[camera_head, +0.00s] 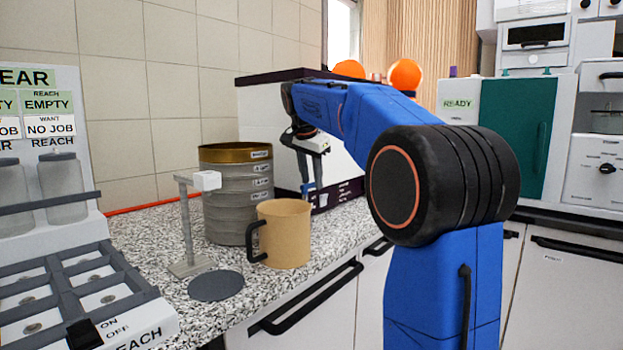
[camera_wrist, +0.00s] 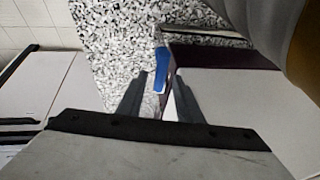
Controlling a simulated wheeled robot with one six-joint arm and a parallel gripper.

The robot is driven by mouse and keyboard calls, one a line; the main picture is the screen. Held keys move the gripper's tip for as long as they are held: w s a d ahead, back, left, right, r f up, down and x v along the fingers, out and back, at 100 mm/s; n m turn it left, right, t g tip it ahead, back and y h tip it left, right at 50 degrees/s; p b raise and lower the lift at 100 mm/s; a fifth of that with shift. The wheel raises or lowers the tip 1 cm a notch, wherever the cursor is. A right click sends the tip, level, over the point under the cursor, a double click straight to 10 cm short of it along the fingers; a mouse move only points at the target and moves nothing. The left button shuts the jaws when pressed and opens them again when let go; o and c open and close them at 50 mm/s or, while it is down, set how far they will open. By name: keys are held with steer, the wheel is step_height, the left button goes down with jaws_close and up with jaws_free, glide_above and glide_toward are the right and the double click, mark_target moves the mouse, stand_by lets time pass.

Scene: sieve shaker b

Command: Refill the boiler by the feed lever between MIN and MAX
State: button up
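My gripper (camera_head: 312,178) points down beside a white box with dark top and base trim (camera_head: 272,122), behind the tan mug. In the wrist view its two dark fingers (camera_wrist: 162,76) stand apart with a gap between them. A small blue piece, perhaps the feed lever (camera_wrist: 161,66), shows at the fingertips, beside the dark edge of the box. I cannot tell whether the fingers touch it. No boiler level or MIN and MAX marks can be made out; my arm covers part of the box.
A tan mug (camera_head: 285,235), a stack of grey sieves with a brass top (camera_head: 222,190), a small stand (camera_head: 190,235) and a grey disc (camera_head: 216,286) occupy the speckled counter (camera_head: 180,300). A panel with a tray (camera_head: 70,290) stands left. A READY cabinet (camera_head: 505,135) is behind my arm.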

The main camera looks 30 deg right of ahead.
steer(key=shift+c, duration=0.6)
jaws_close()
steer(key=shift+m, duration=0.3)
steer(key=shift+s+m+g+h, duration=0.25)
steer(key=shift+m+g, duration=0.2)
steer(key=shift+m, duration=0.6)
steer(key=shift+s+m+g+h, duration=0.25)
steer(key=shift+m+g, duration=0.2)
steer(key=shift+m, duration=0.6)
steer(key=shift+o, duration=0.6)
jaws_free()
steer(key=shift+a+r, duration=0.1)
steer(key=shift+r, duration=0.05)
steer(key=v, duration=1.7)
